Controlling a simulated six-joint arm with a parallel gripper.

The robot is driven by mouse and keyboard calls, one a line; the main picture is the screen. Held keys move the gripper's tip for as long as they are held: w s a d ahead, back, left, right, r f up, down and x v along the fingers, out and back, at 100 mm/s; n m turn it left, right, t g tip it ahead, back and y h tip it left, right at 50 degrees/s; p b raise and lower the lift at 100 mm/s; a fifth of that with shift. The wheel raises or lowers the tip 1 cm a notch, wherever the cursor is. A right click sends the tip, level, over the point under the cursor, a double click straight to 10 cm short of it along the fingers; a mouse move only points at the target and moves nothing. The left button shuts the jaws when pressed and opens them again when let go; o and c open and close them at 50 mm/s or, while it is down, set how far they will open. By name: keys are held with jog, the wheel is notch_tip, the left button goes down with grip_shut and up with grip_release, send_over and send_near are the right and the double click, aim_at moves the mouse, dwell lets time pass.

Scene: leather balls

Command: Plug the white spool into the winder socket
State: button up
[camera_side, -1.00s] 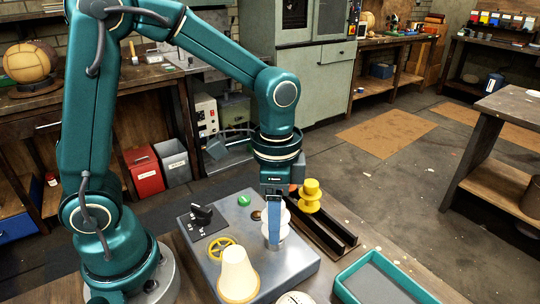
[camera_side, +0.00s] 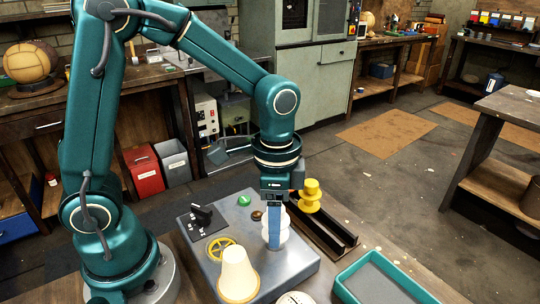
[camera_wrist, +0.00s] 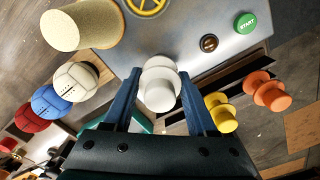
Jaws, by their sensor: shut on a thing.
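The white spool (camera_wrist: 158,84) is between the two blue fingers of my gripper (camera_wrist: 159,76), which are shut on it. In the side view, my gripper (camera_side: 274,230) points straight down over the grey winder panel (camera_side: 222,262), and the spool (camera_side: 285,229) shows partly behind a finger, looking upright. The spool's lower end is close to the panel's top. The winder socket cannot be made out beneath the spool and fingers, so I cannot tell whether the spool is in it.
A dark rack (camera_side: 328,238) behind holds a yellow spool (camera_side: 311,198) and an orange spool (camera_wrist: 267,91). A teal tray (camera_side: 349,296) sits front right.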

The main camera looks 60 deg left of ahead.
jog(key=o, duration=1.3)
jog(key=shift+f, duration=0.1)
jog(key=shift+o, duration=0.2)
jog(key=shift+r, duration=2.6)
jog(key=shift+w+a+r, duration=0.1)
jog(key=shift+r, duration=0.2)
jog(key=s+a+r+n+t, duration=0.3)
jog(key=s+n+t, duration=0.2)
jog(key=s+n, duration=0.2)
jog(key=shift+s+a+n+t, duration=0.15)
jog(key=shift+s+n+t, duration=0.15)
jog(key=shift+s, duration=0.15)
